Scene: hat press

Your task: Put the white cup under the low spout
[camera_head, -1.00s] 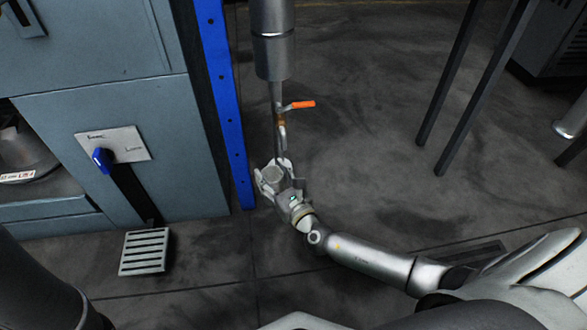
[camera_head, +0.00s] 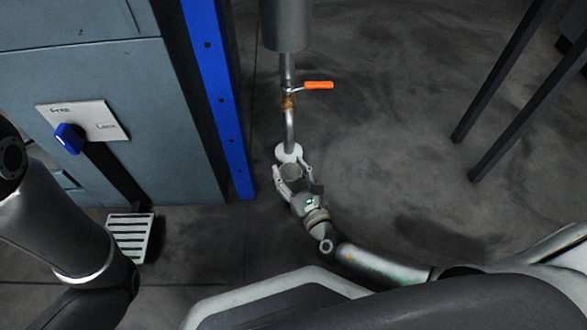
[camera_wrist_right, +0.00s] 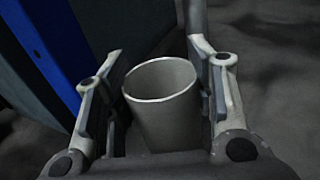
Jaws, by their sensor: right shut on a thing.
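The white cup (camera_head: 291,173) is upright between the fingers of my right gripper (camera_head: 294,177), which is shut on it. In the right wrist view the cup (camera_wrist_right: 162,95) looks empty and sits between the two fingers (camera_wrist_right: 161,88). The spout (camera_head: 289,125) is a thin metal pipe hanging from a thick grey cylinder. In the wrist view a pipe (camera_wrist_right: 195,18) shows beyond the right finger, not over the cup's mouth. My left gripper is out of view.
An orange valve handle (camera_head: 319,85) sticks out right of the pipe. A blue post (camera_head: 218,95) and a grey cabinet (camera_head: 100,70) with a blue-knobbed lever (camera_head: 69,139) and a slotted pedal (camera_head: 130,235) stand left. Dark legs (camera_head: 505,95) stand right. The floor between is clear.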

